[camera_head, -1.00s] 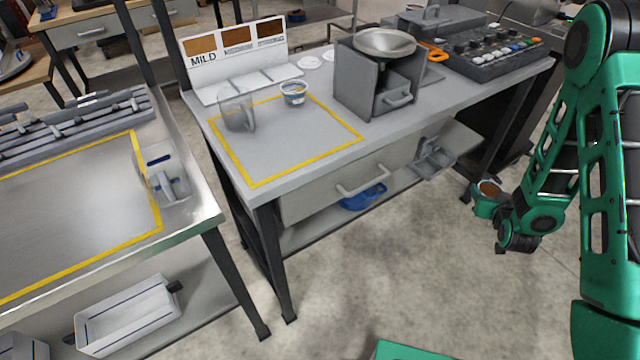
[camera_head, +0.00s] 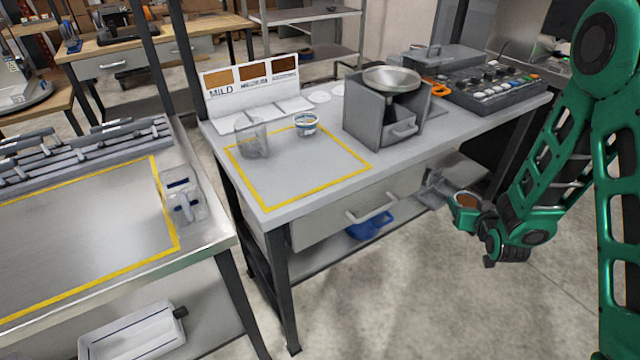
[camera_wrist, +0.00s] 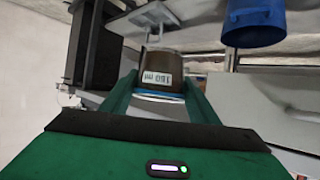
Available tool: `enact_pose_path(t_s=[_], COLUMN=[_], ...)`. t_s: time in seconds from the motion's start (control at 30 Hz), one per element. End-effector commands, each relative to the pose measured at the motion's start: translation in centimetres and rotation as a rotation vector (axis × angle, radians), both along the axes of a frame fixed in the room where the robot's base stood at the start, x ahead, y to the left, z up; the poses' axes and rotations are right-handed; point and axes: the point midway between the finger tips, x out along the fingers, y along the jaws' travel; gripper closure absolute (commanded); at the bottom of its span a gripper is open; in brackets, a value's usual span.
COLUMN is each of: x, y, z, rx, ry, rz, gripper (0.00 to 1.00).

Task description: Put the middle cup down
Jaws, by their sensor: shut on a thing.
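My gripper (camera_head: 468,206) is shut on a small cup (camera_head: 467,199) with brown contents, held out over the floor in front of the bench. In the wrist view the cup (camera_wrist: 162,76) sits between the fingers, and its printed volume label reads upside down. On the bench, a card (camera_head: 252,88) with brown swatches stands at the back; its left swatch reads MILD and its middle label appears to read MEDIUM. White pads (camera_head: 262,112) lie in front of it. Another small cup (camera_head: 306,125) with a blue band stands near the back of the yellow outline.
A clear jug (camera_head: 252,140) stands at the outline's left back corner. A grey machine with a metal funnel (camera_head: 391,78) stands right of the outline, with a control panel (camera_head: 494,92) beyond. The outlined area's front (camera_head: 300,175) is clear. A drawer handle (camera_head: 371,208) juts from the bench front.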

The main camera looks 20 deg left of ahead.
Motion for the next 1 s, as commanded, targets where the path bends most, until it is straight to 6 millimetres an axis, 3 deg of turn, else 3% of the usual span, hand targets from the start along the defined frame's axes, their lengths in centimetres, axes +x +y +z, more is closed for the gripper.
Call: enact_pose_path(t_s=[0.03,0.1,0.4,0.57,0.8,1.0], x=[-0.2,-0.8,-5.6,-9.2,-16.6,-21.5], y=[2.5,5.3,16.0,20.5,26.3,28.7], z=[2.0,4.1,12.4,16.6,22.9,26.1], rx=[0.004,0.002,0.000,-0.001,-0.003,-0.005], ry=[-0.008,-0.008,-0.006,-0.008,-0.008,-0.005], rz=[0.040,0.086,0.290,0.396,0.571,0.672], gripper=[0.76,0.76,0.76,0.76,0.76,0.76])
